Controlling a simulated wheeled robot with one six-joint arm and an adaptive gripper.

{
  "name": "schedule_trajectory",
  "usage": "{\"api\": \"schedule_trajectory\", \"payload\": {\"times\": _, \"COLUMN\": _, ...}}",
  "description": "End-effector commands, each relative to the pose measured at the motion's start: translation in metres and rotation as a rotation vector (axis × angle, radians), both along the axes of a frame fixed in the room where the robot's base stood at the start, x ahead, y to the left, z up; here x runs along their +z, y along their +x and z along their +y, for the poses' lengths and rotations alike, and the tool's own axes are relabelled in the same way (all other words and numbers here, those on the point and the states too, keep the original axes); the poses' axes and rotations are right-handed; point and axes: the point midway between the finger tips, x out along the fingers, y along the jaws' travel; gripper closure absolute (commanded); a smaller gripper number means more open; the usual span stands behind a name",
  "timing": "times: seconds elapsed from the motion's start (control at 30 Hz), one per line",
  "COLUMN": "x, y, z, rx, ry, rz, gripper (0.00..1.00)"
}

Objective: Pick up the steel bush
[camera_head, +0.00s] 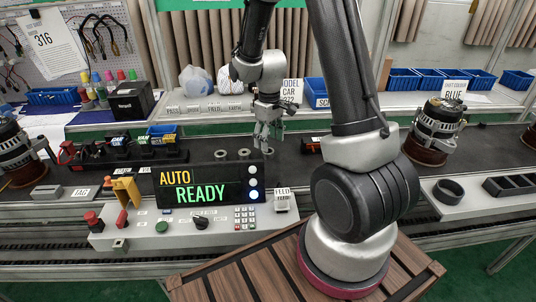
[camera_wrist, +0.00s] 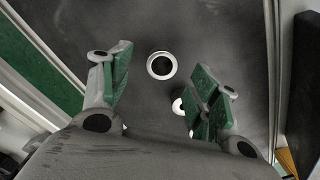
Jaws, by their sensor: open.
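Small pale ring-shaped bushes stand on the dark belt behind the control panel. In the head view one (camera_head: 221,154) is at the left, another (camera_head: 244,153) is beside it, and a third lies close under my gripper (camera_head: 268,134), partly hidden. In the wrist view my gripper (camera_wrist: 162,72) is open, its green-padded fingers spread wide. A bush (camera_wrist: 152,71) with a dark hole shows between the fingers, apart from both. A second bush (camera_wrist: 177,106) is lower, partly covered by the right finger. I cannot tell which bush is the steel one.
The control panel (camera_head: 210,184) reads AUTO READY and stands just in front of the bushes. Alternators (camera_head: 437,131) sit at both sides. Blue bins (camera_head: 402,79) line the back shelf. A dark ring (camera_head: 448,191) and a black tray (camera_head: 512,187) lie at the right.

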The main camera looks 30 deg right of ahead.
Motion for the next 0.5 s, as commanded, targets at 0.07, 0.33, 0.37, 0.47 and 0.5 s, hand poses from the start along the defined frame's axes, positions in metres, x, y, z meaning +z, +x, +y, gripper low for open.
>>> {"api": "schedule_trajectory", "payload": {"times": 0.07, "x": -0.013, "y": 0.000, "z": 0.002, "rx": 0.000, "ry": 0.000, "rz": 0.003, "gripper": 0.39}}
{"api": "schedule_trajectory", "payload": {"times": 0.33, "x": -0.045, "y": 0.001, "z": 0.004, "rx": -0.001, "ry": 0.000, "rz": 0.000, "gripper": 0.39}}
{"api": "schedule_trajectory", "payload": {"times": 0.37, "x": -0.046, "y": 0.001, "z": 0.004, "rx": -0.001, "ry": 0.000, "rz": 0.000, "gripper": 0.39}}
{"api": "schedule_trajectory", "payload": {"times": 0.47, "x": -0.046, "y": 0.001, "z": 0.004, "rx": -0.001, "ry": 0.000, "rz": -0.001, "gripper": 0.39}}
{"api": "schedule_trajectory", "payload": {"times": 0.5, "x": -0.046, "y": 0.001, "z": 0.004, "rx": -0.001, "ry": 0.000, "rz": -0.001, "gripper": 0.39}}
